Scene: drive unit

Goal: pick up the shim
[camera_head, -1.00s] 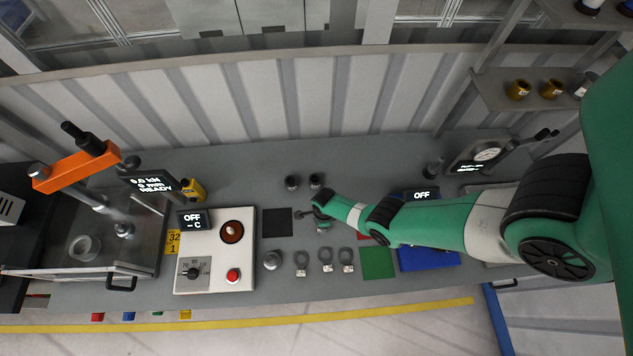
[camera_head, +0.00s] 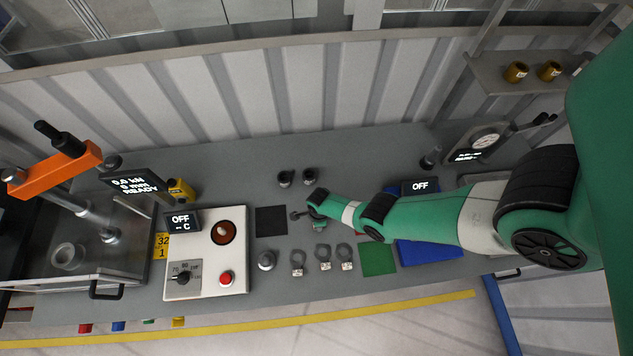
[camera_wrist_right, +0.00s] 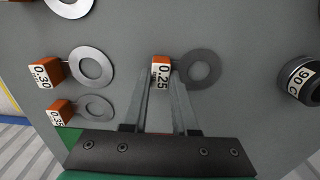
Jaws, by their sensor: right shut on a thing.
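My right gripper (camera_wrist_right: 165,75) is shut on the orange tag of a shim marked 0.25 (camera_wrist_right: 201,68). Its flat grey ring sticks out to the right of the fingers in the right wrist view. In the head view the right gripper (camera_head: 311,219) is low over the bench, with this shim (camera_head: 297,215) showing small and dark at its tip. I cannot tell if the shim touches the bench. Other shims marked 0.30 (camera_wrist_right: 92,67) and 0.35 (camera_wrist_right: 95,108) lie apart from the fingers. My left gripper is not in view.
A dark square pad (camera_head: 271,221) lies left of the right gripper. A control box (camera_head: 206,253) stands further left, and two dark cylinders (camera_head: 298,177) stand behind. Green (camera_head: 378,260) and blue (camera_head: 430,253) pads lie right of the row of shims.

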